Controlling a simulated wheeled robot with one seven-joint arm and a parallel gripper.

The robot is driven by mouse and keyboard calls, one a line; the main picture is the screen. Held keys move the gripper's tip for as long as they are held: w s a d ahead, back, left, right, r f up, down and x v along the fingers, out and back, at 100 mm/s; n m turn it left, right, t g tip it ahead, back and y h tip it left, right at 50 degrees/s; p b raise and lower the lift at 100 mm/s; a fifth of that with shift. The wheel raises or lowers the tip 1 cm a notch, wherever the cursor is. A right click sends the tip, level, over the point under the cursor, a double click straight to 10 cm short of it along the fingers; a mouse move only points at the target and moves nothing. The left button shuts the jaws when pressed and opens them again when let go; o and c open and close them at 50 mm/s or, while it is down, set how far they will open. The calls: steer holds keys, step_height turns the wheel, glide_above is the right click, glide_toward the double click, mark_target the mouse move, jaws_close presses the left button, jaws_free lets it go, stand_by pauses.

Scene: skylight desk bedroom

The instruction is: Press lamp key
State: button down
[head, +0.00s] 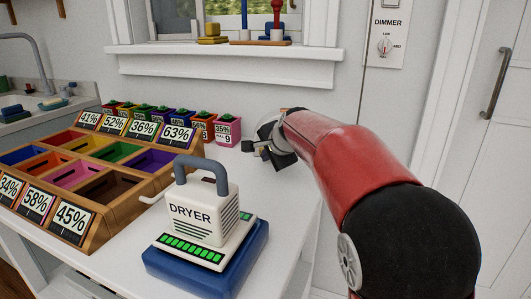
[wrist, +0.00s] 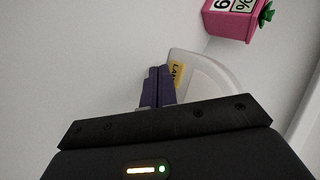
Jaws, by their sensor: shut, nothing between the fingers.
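In the wrist view a pale round-cornered plate (wrist: 186,58) shows on the white surface, with a yellow label (wrist: 176,73) whose visible letters read "LA". The rest of the label is hidden by my fingers. My gripper (wrist: 157,72) is shut and empty, its dark purple fingertips at the plate's left edge beside the label. I cannot tell whether they touch it. No key itself can be made out. In the head view my gripper (head: 258,149) is at the far end of the white desk, below the window sill, and my arm hides much of that spot.
A pink pot (head: 227,132) stands just left of my gripper; it also shows in the wrist view (wrist: 232,18). A wooden sorting tray (head: 96,224) and a white dryer (head: 197,212) on a blue base occupy the desk's left and front. A dimmer panel (head: 386,35) is on the wall.

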stand_by(0.5)
steer(key=shift+w, duration=0.45)
steer(key=shift+w+p, duration=0.1)
steer(key=shift+p, duration=0.25)
steer(key=shift+s, duration=0.6)
steer(key=shift+s, duration=0.1)
steer(key=shift+s+d, duration=0.1)
steer(key=shift+s, duration=2.75)
steer(key=shift+s, duration=0.15)
